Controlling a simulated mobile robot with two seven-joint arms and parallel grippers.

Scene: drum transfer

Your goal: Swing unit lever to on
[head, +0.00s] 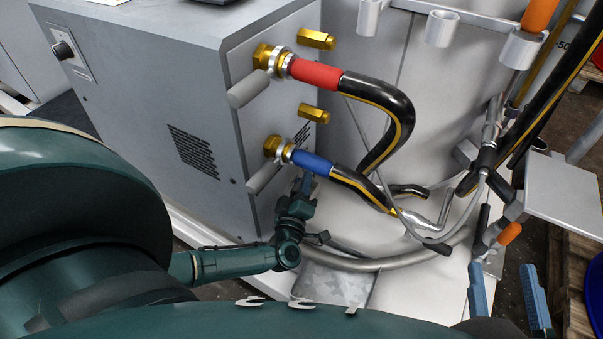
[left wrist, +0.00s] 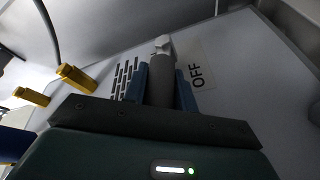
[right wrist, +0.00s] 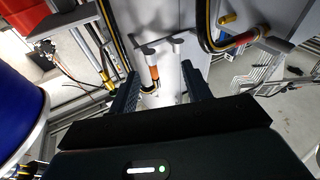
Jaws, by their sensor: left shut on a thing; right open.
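An OFF label (left wrist: 196,76) is on the panel just right of the lever. In the head view this lever is hidden. My right gripper (head: 508,292) is open and empty at the lower right, away from the unit; its spread fingers also show in the right wrist view (right wrist: 162,90).
A red-banded hose (head: 316,75) and a blue-banded hose (head: 312,162) leave brass fittings on the unit, close to my left gripper. Grey handles (head: 249,88) stick out beside them. A flat grey plate (head: 565,195) is above and right of my right gripper.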

